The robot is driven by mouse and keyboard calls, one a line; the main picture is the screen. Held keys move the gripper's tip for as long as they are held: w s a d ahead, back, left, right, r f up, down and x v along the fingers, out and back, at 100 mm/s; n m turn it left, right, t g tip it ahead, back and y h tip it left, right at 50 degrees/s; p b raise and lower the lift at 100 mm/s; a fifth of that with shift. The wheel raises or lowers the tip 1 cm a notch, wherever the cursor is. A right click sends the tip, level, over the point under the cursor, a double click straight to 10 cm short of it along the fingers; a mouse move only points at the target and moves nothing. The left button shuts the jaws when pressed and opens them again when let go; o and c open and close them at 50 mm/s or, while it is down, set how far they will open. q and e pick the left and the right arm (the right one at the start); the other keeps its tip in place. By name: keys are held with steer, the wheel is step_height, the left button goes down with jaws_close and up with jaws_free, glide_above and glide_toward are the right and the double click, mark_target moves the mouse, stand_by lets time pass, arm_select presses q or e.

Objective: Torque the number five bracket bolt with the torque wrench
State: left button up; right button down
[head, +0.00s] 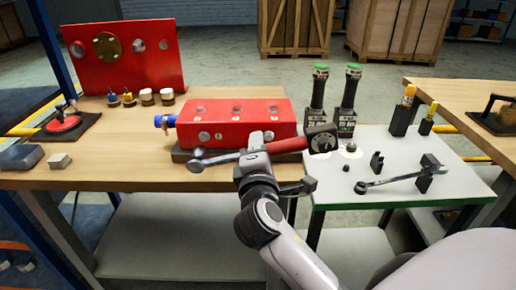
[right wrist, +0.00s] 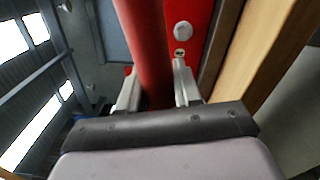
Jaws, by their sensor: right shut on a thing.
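The red block (head: 240,112) lies on the wooden bench, with several numbered bolts on its top. Its front face shows a silver bolt (head: 204,136) with a small number label that seems to read 5. My right gripper (head: 254,148) is shut on the torque wrench (head: 290,144) in front of the block. The wrench's silver end points left, and its red handle and dark round end point right. In the right wrist view the red handle (right wrist: 148,50) passes between my right fingers (right wrist: 157,90), and a silver bolt (right wrist: 183,30) shows beyond. My left gripper is out of view.
A white-topped table (head: 400,165) at right holds another wrench (head: 400,178) on black supports. Two green-topped black tools (head: 348,100) stand behind my wrench's right end. A red upright plate (head: 125,58) and small parts are on the bench's left side.

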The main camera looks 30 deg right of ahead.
steer(key=shift+r, duration=0.2)
steer(key=shift+p, duration=0.35)
steer(key=w+a+r+n+p, duration=0.3)
steer(key=w+r+n+p, duration=0.4)
steer(key=r+n+p, duration=0.1)
steer(key=shift+w+r+n+p, duration=0.25)
steer(key=shift+n+p, duration=0.35)
steer(key=shift+p, duration=0.2)
steer(key=shift+w, duration=0.1)
stand_by(1.2)
